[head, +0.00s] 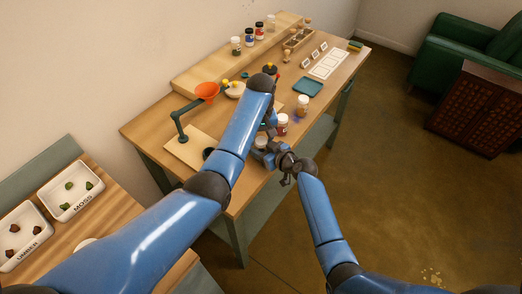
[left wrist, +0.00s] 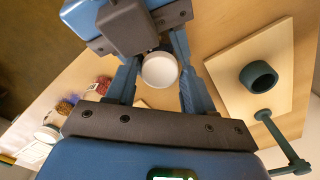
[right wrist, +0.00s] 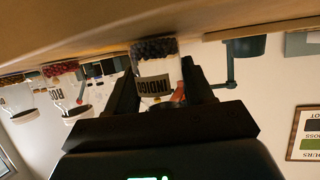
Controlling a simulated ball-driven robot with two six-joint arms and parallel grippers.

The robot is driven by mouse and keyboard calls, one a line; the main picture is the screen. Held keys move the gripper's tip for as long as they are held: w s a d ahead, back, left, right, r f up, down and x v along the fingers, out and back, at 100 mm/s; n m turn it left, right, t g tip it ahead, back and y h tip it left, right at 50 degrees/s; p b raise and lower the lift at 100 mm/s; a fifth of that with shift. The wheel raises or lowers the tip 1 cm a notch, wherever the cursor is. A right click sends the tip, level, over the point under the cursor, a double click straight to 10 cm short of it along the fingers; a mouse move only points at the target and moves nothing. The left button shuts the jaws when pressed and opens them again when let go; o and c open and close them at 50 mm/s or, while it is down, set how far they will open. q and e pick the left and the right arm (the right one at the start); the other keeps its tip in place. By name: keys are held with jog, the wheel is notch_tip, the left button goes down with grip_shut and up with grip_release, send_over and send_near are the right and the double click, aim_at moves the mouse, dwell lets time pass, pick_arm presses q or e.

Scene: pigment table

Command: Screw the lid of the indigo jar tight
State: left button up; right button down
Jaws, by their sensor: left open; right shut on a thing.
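The indigo jar (right wrist: 154,78) shows in the right wrist view with its INDIGO label upside down and dark pigment in its base. My right gripper (right wrist: 158,90) is shut on it, one finger on each side. The round white lid (left wrist: 160,70) shows from above in the left wrist view. My left gripper (left wrist: 157,82) is open, its fingers on either side of the lid, with a gap visible at the right finger. In the head view my left arm partly covers the jar (head: 261,141), and my right gripper (head: 284,164) is at the table's front edge. The lid's thread is hidden.
A teal tray (head: 308,87) lies farther back.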

pick_arm(q)
jog(key=c, duration=0.9)
jog(key=shift+m, duration=1.6)
jog(key=o, duration=1.2)
jog(key=shift+c, duration=0.2)
jog(key=shift+d, duration=0.1)
jog(key=shift+d, duration=0.1)
